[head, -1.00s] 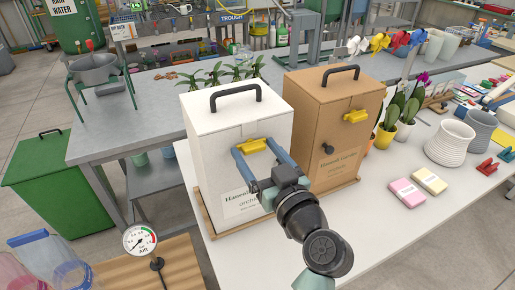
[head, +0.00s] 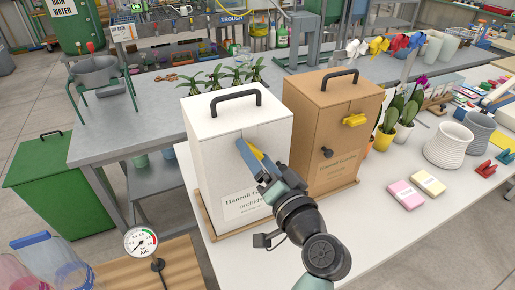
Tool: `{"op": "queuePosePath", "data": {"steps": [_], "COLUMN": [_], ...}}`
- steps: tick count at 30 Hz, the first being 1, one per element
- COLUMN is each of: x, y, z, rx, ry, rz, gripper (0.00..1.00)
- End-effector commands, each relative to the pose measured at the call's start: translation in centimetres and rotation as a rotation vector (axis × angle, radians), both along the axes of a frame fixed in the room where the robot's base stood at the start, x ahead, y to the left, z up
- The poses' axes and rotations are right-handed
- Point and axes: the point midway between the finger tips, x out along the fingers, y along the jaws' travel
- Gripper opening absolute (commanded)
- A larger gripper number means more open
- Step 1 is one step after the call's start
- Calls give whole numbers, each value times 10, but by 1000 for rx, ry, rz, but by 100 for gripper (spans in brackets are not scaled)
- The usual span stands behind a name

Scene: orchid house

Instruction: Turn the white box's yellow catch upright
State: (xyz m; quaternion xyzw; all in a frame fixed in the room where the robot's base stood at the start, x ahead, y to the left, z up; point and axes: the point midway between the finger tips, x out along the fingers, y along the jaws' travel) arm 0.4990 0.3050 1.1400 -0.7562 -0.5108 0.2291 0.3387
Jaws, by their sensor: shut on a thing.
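The white box (head: 208,155) stands on the near table with a black handle on its lid and a label low on its front. Its yellow catch (head: 257,153) is on the upper front, and only a slanted yellow strip of it shows. My gripper (head: 250,150) is at the box's front, its blue fingers one behind the other in this view. It is shut on the catch. The fingers hide most of the catch, so its exact angle is hard to tell.
A brown box (head: 310,130) with its own yellow catch (head: 355,119) and a dark knob stands close on the right. Potted orchids, a white ribbed pot (head: 450,145) and pink and yellow blocks are further right. A pressure gauge (head: 140,242) stands at front left.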

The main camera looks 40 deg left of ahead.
Motion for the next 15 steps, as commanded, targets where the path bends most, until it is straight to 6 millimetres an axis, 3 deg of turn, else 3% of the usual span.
{"op": "queuePosePath", "data": {"steps": [15], "x": [1], "y": [-1], "z": [3], "rx": [178], "ry": [440], "rz": [-2], "gripper": [26]}}
